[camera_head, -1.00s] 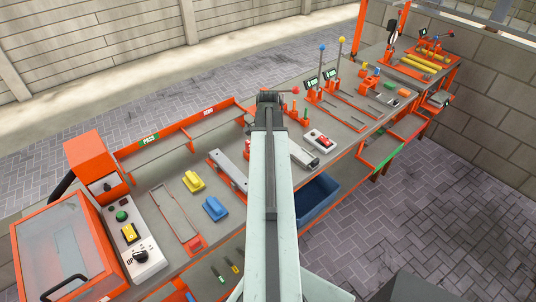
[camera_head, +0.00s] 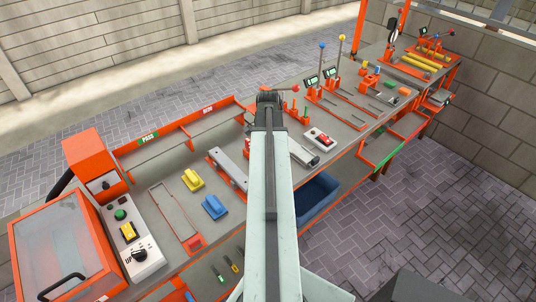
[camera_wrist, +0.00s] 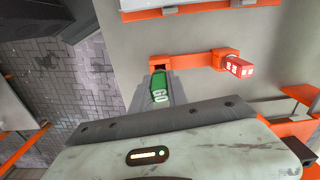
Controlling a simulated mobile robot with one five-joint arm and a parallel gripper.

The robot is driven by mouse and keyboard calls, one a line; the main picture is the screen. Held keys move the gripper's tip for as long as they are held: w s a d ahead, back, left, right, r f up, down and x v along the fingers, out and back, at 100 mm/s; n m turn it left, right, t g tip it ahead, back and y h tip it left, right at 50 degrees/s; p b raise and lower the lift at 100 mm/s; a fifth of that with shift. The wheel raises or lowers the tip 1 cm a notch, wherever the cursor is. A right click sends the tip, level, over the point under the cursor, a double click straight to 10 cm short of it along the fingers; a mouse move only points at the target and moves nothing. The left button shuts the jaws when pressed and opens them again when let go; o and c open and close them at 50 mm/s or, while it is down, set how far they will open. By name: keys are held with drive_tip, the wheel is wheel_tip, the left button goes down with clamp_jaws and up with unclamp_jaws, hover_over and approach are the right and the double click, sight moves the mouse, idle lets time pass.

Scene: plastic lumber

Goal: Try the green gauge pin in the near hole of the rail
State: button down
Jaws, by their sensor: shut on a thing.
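In the wrist view, the green gauge pin (camera_wrist: 159,88), marked GO, sits between the grey fingers of my gripper (camera_wrist: 161,77). My gripper is shut on it. The pin's far end lies close to the left end of an orange holder (camera_wrist: 195,61); I cannot tell whether they touch. In the head view, a long grey bar in an orange fixture, which looks like the rail (camera_head: 228,168), lies just left of my arm. Its holes cannot be made out. My arm hides the gripper and pin in this view.
A red gauge piece (camera_wrist: 235,68) sits at the holder's right end. A yellow block (camera_head: 192,180) and a blue block (camera_head: 214,207) lie on the bench left of my arm. A blue bin (camera_head: 317,197) is below the bench edge. Upright gauges stand farther back.

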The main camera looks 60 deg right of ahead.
drive_tip(key=shift+f+b, duration=1.95)
drive_tip(key=shift+f, duration=0.05)
idle(0.7)
idle(0.9)
drive_tip(key=c, duration=1.2)
unclamp_jaws()
wheel_tip(320, 180, up, 8)
drive_tip(key=p, duration=0.8)
drive_tip(key=shift+f, duration=0.1)
